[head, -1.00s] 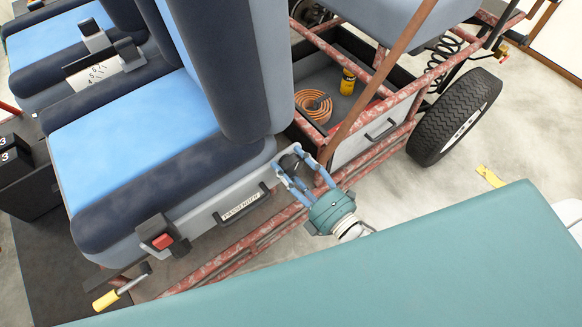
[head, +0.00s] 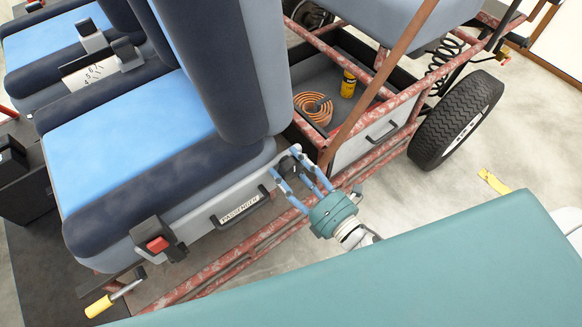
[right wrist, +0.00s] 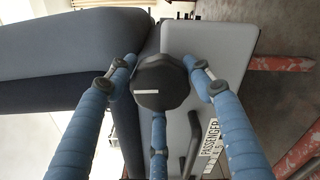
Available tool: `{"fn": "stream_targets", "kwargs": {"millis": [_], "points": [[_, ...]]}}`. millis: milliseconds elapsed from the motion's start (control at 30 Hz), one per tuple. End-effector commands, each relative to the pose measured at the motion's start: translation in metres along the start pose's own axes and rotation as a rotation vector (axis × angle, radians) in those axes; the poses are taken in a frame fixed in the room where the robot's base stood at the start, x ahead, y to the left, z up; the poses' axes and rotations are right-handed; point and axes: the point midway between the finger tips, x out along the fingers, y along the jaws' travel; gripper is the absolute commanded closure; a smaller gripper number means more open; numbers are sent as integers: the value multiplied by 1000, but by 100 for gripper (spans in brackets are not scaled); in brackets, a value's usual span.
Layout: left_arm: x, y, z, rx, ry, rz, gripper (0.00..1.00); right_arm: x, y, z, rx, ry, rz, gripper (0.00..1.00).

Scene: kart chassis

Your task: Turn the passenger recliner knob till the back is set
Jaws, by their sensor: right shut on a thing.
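The passenger seat (head: 130,125) has a blue cushion with dark navy sides, and its back (head: 225,70) stands at the rear end of the cushion. A label reading PASSENGER (head: 239,208) is on the seat's side panel. The black recliner knob (right wrist: 162,83) with a white mark shows between my fingers in the right wrist view; in the head view it (head: 288,164) is partly hidden by them. My right gripper (head: 296,175) has its blue fingers shut around the knob. My left gripper is not in view.
A red buckle (head: 157,244) and a yellow-handled lever (head: 98,306) are at the seat's front. Red frame tubes (head: 255,243) run below the seat. An open bin holds an orange coil (head: 313,107) and a yellow can (head: 348,83). A wheel (head: 456,120) stands at right.

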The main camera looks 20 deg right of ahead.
Motion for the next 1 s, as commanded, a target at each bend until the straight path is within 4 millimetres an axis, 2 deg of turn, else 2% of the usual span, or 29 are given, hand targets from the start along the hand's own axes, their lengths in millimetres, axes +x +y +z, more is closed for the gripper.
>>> {"fn": "stream_targets", "kwargs": {"millis": [33,233,267,333,367,733,867,1000], "points": [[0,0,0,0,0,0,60,0,-2,6,-5,-10,-6,75],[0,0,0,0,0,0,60,0,-1,6,-4,-11,-5,75],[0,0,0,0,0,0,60,0,-1,7,-4,-11,-4,47],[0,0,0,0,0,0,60,0,0,6,-4,-11,-3,33],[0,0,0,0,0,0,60,0,0,6,-3,-10,-3,29],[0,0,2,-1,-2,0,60,-5,0,3,0,-5,-1,29],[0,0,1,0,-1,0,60,-24,-1,2,1,-5,-5,29],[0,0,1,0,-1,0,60,-54,-1,2,1,-5,-6,29]]}}
